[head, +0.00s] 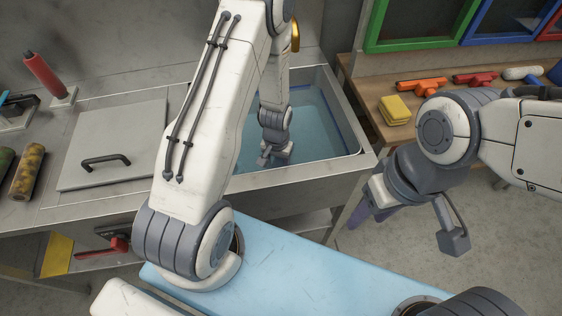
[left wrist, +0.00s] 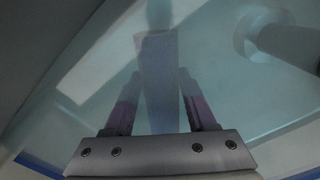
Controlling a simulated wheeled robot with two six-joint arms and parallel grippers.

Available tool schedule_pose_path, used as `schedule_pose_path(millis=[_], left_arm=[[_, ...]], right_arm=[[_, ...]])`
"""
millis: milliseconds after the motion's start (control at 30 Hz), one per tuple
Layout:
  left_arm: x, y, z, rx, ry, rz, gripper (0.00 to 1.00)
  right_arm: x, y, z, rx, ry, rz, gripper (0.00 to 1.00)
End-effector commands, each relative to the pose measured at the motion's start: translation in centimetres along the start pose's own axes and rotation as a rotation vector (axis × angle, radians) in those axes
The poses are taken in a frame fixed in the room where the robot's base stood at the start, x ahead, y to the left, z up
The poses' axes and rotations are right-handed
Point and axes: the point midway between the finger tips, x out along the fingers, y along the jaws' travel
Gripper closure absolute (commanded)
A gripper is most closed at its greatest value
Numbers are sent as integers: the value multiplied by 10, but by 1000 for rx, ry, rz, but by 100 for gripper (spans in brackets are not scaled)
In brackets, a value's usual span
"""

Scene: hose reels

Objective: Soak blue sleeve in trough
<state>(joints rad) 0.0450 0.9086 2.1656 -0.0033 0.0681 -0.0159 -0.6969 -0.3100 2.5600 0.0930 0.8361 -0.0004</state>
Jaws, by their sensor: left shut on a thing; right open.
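The trough (head: 350,170) is a grey metal basin holding clear bluish water, with a blue line along its inner wall. My left arm reaches down into it, and my left gripper (head: 272,158) is low in the trough. In the left wrist view its purple fingers are shut on a long bluish thing, seemingly the blue sleeve (left wrist: 158,80), which looks dim through the water. The sleeve cannot be made out in the head view. My right gripper (head: 412,222) is open and empty, apart from the trough at its right.
A grey lid with a black handle (head: 105,160) lies left of the trough. A red bottle-like thing (head: 42,75) and mottled rolls (head: 28,172) are farther left. A yellow sponge (head: 394,109) and orange and red fittings (head: 418,86) lie on the wooden bench at right.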

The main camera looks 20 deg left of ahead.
Motion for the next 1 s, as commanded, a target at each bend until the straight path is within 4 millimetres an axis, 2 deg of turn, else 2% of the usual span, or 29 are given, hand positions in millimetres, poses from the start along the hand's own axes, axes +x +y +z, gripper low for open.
schedule_pose_path(millis=[267, 1000], left_arm=[[-4, 0, 0, 0, 1, 0, 100], [-79, 0, 0, 0, 2, 0, 100]], right_arm=[[-3, 0, 0, 0, 0, 0, 50], [-66, -5, -4, 0, 0, 0, 50]])
